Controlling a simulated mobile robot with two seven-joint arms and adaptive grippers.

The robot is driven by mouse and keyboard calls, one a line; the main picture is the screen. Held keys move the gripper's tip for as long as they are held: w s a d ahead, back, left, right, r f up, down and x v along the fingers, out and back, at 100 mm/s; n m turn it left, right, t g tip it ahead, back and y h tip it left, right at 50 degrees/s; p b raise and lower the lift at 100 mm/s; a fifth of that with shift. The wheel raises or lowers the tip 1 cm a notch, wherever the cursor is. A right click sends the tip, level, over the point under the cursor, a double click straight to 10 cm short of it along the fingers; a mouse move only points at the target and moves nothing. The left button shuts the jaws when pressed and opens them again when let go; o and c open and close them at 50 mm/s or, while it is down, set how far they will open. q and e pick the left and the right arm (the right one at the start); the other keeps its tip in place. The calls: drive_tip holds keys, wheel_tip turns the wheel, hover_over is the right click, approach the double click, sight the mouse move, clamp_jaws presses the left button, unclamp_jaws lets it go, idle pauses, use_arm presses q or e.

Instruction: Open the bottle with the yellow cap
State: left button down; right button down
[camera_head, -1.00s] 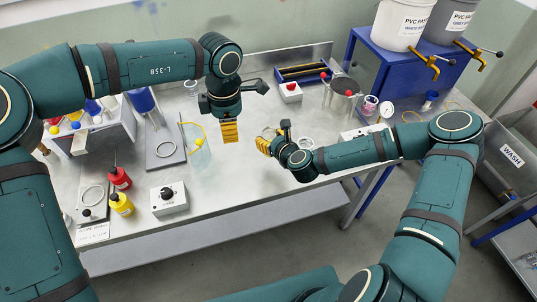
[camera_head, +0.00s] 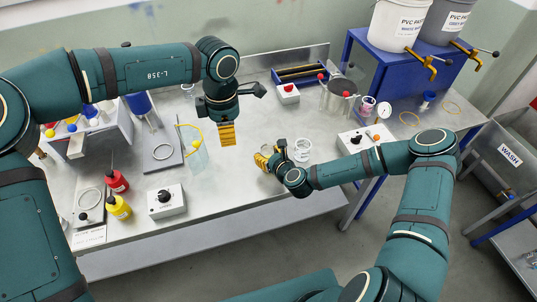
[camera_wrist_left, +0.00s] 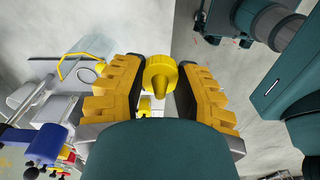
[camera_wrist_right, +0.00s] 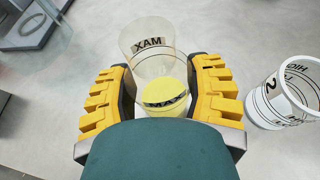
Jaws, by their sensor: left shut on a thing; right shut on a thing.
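My left gripper (camera_head: 227,135) is above the bench, fingers down. In the left wrist view it (camera_wrist_left: 160,88) is shut on a yellow cap (camera_wrist_left: 159,76) with a tapered nozzle. My right gripper (camera_head: 264,160) is just right of and nearer than the left one. In the right wrist view it (camera_wrist_right: 162,90) is shut on a clear, tapered bottle (camera_wrist_right: 148,42) marked MAX, with something yellow (camera_wrist_right: 165,97) low inside. The bottle's wide end looks uncapped. The cap and bottle are apart; the bottle's lower part is hidden by my gripper.
A white marked cup (camera_wrist_right: 285,95) stands right of my right gripper. A red bottle (camera_head: 117,181), a yellow bottle (camera_head: 119,207) and a white knob box (camera_head: 167,202) stand at the front left. Buckets (camera_head: 401,30) stand back right.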

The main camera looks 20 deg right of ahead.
drive_tip(key=shift+c, duration=1.2)
unclamp_jaws()
drive_tip(key=shift+r+p, duration=0.2)
drive_tip(key=shift+p, duration=0.1)
drive_tip(key=v, duration=1.2)
drive_tip(key=s+a+f+n+g, duration=0.2)
drive_tip(key=s+n+g, duration=0.1)
drive_tip(key=n, duration=0.7)
drive_tip(key=s+a+f+n+g, duration=0.2)
drive_tip(key=s+a+n+g, duration=0.1)
drive_tip(key=n, duration=0.8)
drive_tip(key=s+a+f+n+g+y, duration=0.1)
drive_tip(key=s+n+g, duration=0.4)
drive_tip(key=n, duration=0.5)
drive_tip(key=shift+s+a+f, duration=0.35)
drive_tip(key=shift+a+f, duration=0.4)
drive_tip(key=shift+a, duration=0.5)
